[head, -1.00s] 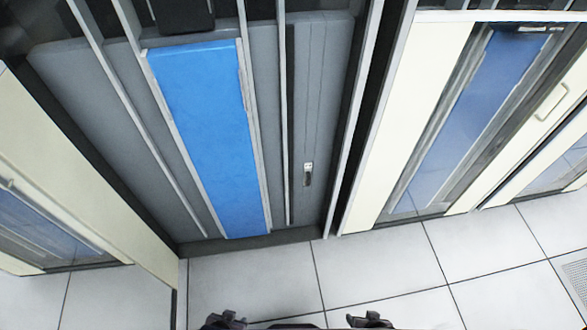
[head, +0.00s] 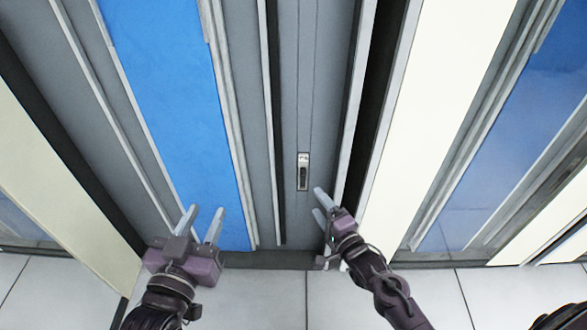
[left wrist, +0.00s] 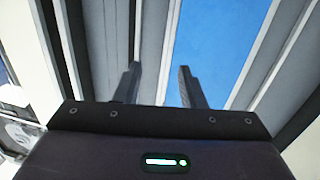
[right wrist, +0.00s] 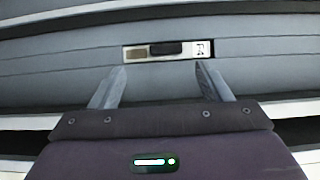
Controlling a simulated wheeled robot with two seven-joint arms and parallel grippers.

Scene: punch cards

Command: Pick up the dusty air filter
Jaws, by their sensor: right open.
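I see nothing that I can surely name as a dusty air filter. A tall cabinet shows a flat blue panel (head: 165,85) set between grey strips, and it also shows in the left wrist view (left wrist: 215,50). My left gripper (head: 206,209) is open and empty in front of the blue panel's lower part. My right gripper (head: 318,201) is open and empty, just right of and below a small latch (head: 303,172) on a grey panel (head: 310,100). In the right wrist view the latch (right wrist: 166,49) lies ahead, beyond the two parted fingertips.
A cream side panel (head: 65,165) stands at the left. At the right are a cream cabinet front (head: 440,130) and a blue glazed door (head: 490,160). Pale floor tiles (head: 270,295) lie below, clear between my arms.

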